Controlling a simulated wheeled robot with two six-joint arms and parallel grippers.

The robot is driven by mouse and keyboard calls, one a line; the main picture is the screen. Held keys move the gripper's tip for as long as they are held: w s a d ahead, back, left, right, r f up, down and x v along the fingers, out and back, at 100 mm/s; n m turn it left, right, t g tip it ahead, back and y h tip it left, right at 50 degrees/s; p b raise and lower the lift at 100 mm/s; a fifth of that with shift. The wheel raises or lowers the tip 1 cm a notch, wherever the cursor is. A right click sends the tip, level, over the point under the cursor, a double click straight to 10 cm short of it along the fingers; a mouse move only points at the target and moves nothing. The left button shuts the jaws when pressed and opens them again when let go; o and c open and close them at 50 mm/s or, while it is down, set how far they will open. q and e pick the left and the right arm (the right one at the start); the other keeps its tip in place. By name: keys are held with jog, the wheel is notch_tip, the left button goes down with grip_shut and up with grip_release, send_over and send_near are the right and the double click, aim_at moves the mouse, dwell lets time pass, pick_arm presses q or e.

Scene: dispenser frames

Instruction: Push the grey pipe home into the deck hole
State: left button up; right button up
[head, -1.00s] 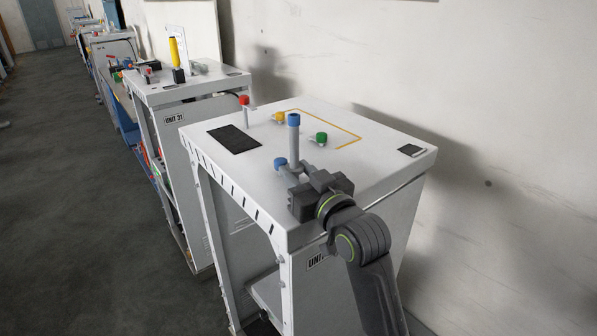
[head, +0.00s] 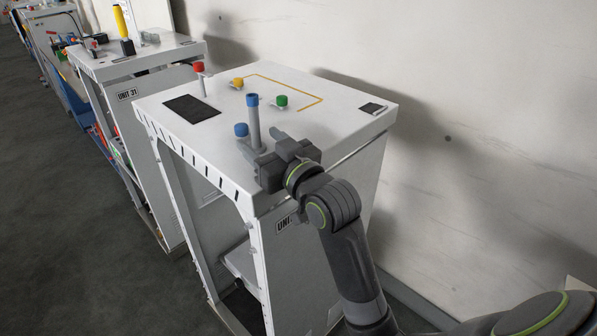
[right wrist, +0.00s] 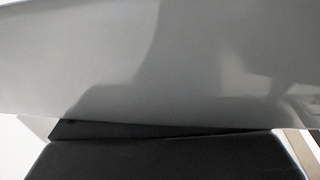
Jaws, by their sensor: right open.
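The grey pipe (head: 255,125) stands upright on the white deck (head: 330,120) with a blue cap on top. Its lower end is hidden behind my right gripper, so I cannot tell how deep it sits in the hole. My right gripper (head: 262,145) is open at the front of the deck, with its fingers around or beside the pipe's lower part. Contact is unclear. The right wrist view shows a dark part of my gripper (right wrist: 170,158) below a large shaded grey surface that I cannot identify. My left gripper is out of view.
A blue-capped fitting (head: 241,130) is close left of the pipe. Red (head: 198,67), yellow (head: 238,83) and green (head: 281,101) capped fittings stand farther back. A black panel (head: 192,108) lies at left. The deck's right side is mostly clear; a wall runs behind.

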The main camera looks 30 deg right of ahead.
jog(key=v, duration=0.4)
jog(key=b+v, duration=0.1)
jog(key=v, duration=0.2)
jog(key=shift+d+f, duration=0.15)
jog(key=shift+f, duration=0.15)
jog(key=p+v, duration=0.9)
jog(key=shift+r, duration=0.3)
